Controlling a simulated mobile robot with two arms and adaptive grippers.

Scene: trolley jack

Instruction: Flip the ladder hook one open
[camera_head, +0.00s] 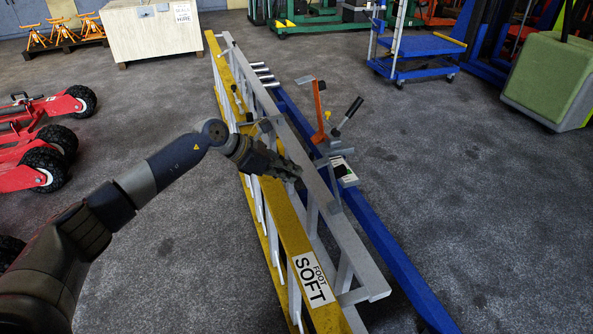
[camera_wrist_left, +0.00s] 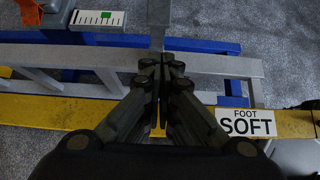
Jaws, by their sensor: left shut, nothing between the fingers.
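A yellow ladder (camera_head: 295,235) with a "SOFT FOOT" label lies along a grey metal ladder frame (camera_head: 350,250). A grey upright bar (camera_head: 334,188), perhaps a ladder hook, stands at the frame's far side; a grey bar also shows in the left wrist view (camera_wrist_left: 158,18). Which part is hook one I cannot tell. My left gripper (camera_head: 293,171) is shut and empty over the grey rail. In the left wrist view its fingertips (camera_wrist_left: 161,62) point at the foot of the grey bar; whether they touch it I cannot tell. My right gripper is not in view.
A blue beam (camera_head: 385,245) runs beside the frame. An orange lever (camera_head: 319,108) and a black-handled lever (camera_head: 349,115) rise near a white label plate (camera_head: 343,171). Red wheeled jacks (camera_head: 40,135) stand at left. Open floor lies at right.

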